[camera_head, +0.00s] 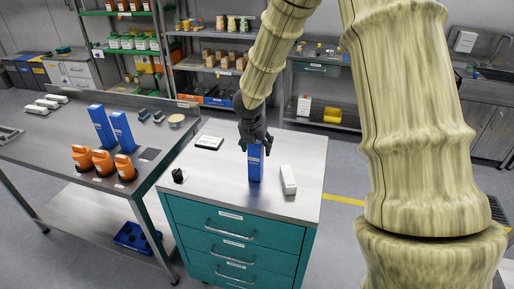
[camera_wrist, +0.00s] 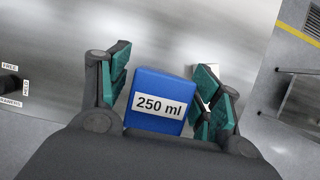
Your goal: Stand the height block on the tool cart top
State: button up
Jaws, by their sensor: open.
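The height block (camera_head: 255,168) is a tall blue block standing upright on the steel top of the teal tool cart (camera_head: 212,166). In the wrist view the height block (camera_wrist: 158,100) shows its top end with a "250 ml" label. My gripper (camera_head: 255,143) is above the block, pointing down at its top. In the wrist view my gripper (camera_wrist: 162,95) is open, with one finger on each side of the block; a gap shows on the left, and contact on the right is hard to tell. The block's base meets the cart top in the head view.
On the cart top are a white box (camera_head: 288,180) right of the block, a dark-faced device (camera_head: 209,142) at the back left and a small black object (camera_head: 178,175) at the left. The bench (camera_head: 60,150) at left holds two blue blocks (camera_head: 122,131) and orange bottles (camera_head: 103,162).

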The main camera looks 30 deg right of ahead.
jog(key=b+v, duration=0.1)
jog(key=v, duration=0.9)
jog(key=shift+s+r, duration=0.2)
jog(key=shift+r, duration=0.15)
jog(key=shift+a, duration=0.1)
